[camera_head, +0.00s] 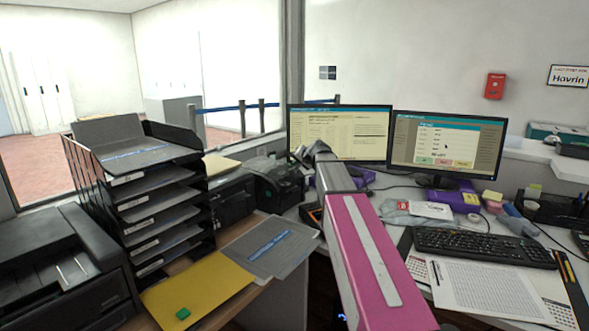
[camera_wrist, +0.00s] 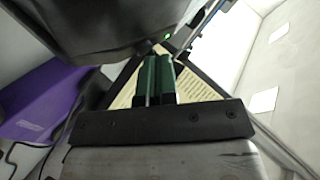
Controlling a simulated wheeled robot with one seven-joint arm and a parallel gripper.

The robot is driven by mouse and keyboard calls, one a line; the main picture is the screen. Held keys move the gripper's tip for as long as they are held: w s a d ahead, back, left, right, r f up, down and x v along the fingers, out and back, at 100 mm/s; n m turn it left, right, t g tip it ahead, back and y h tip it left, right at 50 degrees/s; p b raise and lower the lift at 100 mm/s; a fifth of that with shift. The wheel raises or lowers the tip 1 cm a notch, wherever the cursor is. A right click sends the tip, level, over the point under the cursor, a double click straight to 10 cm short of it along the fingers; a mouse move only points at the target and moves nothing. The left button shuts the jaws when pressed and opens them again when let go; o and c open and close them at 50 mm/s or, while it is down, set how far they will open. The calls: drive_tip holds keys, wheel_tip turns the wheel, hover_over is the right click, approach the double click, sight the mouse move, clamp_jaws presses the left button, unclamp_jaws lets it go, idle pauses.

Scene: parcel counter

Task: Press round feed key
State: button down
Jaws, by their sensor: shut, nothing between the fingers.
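A black label printer (camera_head: 277,185) stands on the counter left of my arm in the head view. A dark rounded housing (camera_wrist: 100,25), probably this printer, fills the top left of the wrist view close to my gripper. A small green light (camera_wrist: 167,36) shows at its edge. I cannot make out a round feed key in either view. My gripper (camera_wrist: 157,62) has its two green fingers together and empty, pointing toward the housing's edge. I cannot tell whether they touch it. In the head view my arm's end is beside the printer and the fingertips are not clear.
Two monitors (camera_head: 341,133) (camera_head: 447,148) stand behind my arm. A purple box (camera_wrist: 38,98) lies left of my gripper in the wrist view. A black tray stack (camera_head: 150,205) stands left; a keyboard (camera_head: 485,246) and papers (camera_head: 490,287) lie right.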

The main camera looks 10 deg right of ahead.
idle(0.3)
drive_tip(key=shift+s+d+r, duration=0.1)
drive_tip(key=shift+r, duration=0.45)
drive_tip(key=r, duration=0.3)
drive_tip(key=s+d+r, duration=0.1)
drive_tip(key=r, duration=0.1)
drive_tip(key=shift+s+d+r, duration=0.1)
drive_tip(key=shift+r, duration=0.25)
idle(0.4)
